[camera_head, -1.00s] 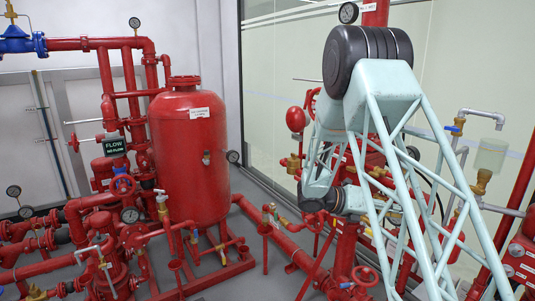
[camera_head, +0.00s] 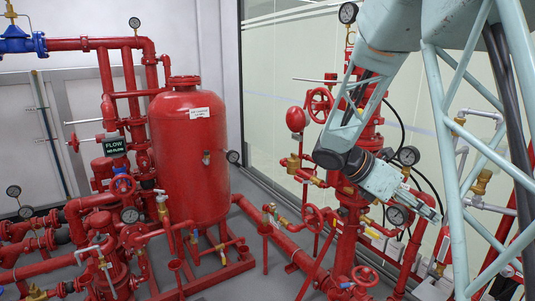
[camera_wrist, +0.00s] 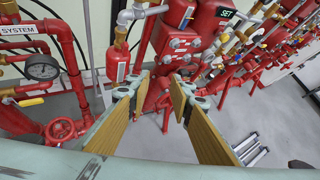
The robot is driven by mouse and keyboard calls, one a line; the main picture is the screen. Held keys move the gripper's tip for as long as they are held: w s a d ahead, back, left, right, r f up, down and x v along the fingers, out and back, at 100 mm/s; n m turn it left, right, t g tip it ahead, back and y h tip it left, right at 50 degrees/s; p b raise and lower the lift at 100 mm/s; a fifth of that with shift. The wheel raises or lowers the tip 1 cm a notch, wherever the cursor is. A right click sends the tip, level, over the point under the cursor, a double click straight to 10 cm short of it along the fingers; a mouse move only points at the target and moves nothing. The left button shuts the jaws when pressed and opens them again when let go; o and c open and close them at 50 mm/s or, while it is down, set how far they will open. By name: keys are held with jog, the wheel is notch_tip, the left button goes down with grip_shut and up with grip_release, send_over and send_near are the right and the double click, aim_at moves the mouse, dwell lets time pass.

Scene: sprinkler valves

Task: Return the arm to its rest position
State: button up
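My arm rises on the right side of the head view, with its pale green lattice links bent at the top. My gripper (camera_head: 428,210) hangs at the end of the forearm, to the right of the red valve column, pointing right and slightly down. In the wrist view my gripper (camera_wrist: 160,90) has its two tan-padded fingers apart, with nothing between them. The red pipes and boxes show beyond the fingertips.
A red valve column (camera_head: 352,240) with gauges and handwheels stands behind my wrist. A large red tank (camera_head: 190,160) stands left of centre. Grey floor (camera_wrist: 225,122) shows at right.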

jog(key=s+a+r+m+y, duration=0.2)
jog(key=s+a+m, duration=0.1)
jog(key=s, duration=0.4)
jog(key=s+a+r+m+y, duration=0.2)
jog(key=s+m, duration=0.1)
jog(key=s, duration=0.3)
jog(key=s+a+r+m+y, duration=0.1)
jog(key=s+a+r+m, duration=0.2)
jog(key=s, duration=0.4)
jog(key=s+a+r+m+t+y, duration=0.1)
jog(key=s+a+m+t+y, duration=0.4)
jog(key=s+a+m, duration=0.5)
jog(key=s+a+y, duration=0.1)
jog(key=s+a, duration=0.4)
jog(key=s, duration=0.2)
jog(key=shift+r+m, duration=0.35)
jog(key=shift+m, duration=0.05)
